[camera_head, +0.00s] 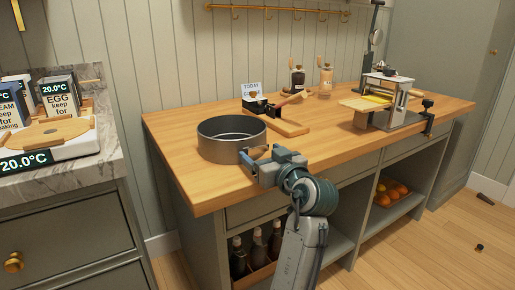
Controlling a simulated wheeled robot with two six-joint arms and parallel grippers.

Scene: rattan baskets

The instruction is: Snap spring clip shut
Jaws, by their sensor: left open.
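A round grey metal tin (218,149), like a springform ring, stands on the wooden worktop near its front left corner. My left gripper (258,153) is at the tin's front right side, close to its wall, with its jaws open. The spring clip cannot be made out; the jaws may hide it. I cannot tell whether the gripper touches the tin. My right gripper is not in view.
The wooden worktop (185,180) has a board (288,127) with a dark tool behind the tin. A pasta-machine-like device (390,99) stands at the right. A marble counter (60,173) with a scale is at the left. The worktop's middle is clear.

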